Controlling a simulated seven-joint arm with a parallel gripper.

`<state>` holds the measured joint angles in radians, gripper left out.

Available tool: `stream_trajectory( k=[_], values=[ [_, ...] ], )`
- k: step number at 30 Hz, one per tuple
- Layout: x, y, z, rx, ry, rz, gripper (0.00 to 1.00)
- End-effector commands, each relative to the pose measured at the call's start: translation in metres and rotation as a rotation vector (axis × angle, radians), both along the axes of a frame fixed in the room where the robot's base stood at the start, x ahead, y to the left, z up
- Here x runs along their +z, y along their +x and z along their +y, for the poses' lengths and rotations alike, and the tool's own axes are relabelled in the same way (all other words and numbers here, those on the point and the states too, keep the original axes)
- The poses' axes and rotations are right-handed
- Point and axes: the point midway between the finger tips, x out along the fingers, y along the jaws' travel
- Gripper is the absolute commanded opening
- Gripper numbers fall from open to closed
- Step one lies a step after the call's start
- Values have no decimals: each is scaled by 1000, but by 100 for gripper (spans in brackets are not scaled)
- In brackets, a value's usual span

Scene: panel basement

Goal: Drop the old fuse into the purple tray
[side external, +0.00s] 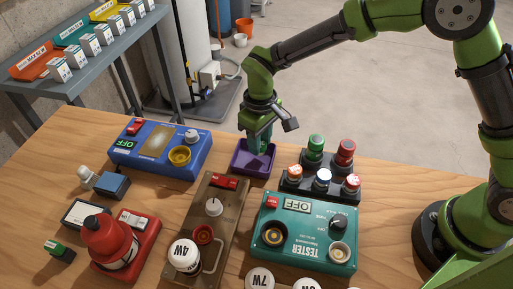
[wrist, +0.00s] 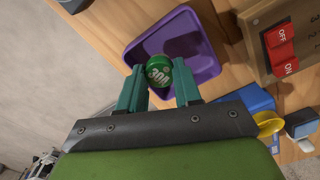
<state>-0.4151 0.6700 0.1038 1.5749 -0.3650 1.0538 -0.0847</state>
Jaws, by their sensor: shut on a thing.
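The purple tray (side external: 240,168) stands at the back edge of the wooden table, and in the wrist view the purple tray (wrist: 212,68) lies under and beyond my fingers. My gripper (side external: 260,148) is over the tray in the side view. In the wrist view my gripper (wrist: 160,82) is shut on a round green fuse (wrist: 158,71) with "30A"-like white lettering, which I cannot read surely. The fuse shows against the tray's interior. Its height above the tray floor is hard to tell. In the side view the fuse is hidden by my fingers.
A black rack (side external: 318,190) with several coloured fuses stands right of the tray. A blue panel (side external: 138,158) is left, a brown panel (side external: 210,220) in front, a green tester (side external: 305,238) front right. A red device (side external: 120,250) stands front left.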

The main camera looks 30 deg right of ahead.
Motion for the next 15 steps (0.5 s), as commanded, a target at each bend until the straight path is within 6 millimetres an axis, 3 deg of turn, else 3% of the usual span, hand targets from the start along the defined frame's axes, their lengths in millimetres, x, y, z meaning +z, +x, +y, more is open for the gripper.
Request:
stream_trajectory(
  k=[11,12,15],
  values=[
    [-5,0,0,0,0,0,4],
    [-5,0,0,0,0,0,40],
    [-5,0,0,0,0,0,55]
  ],
)
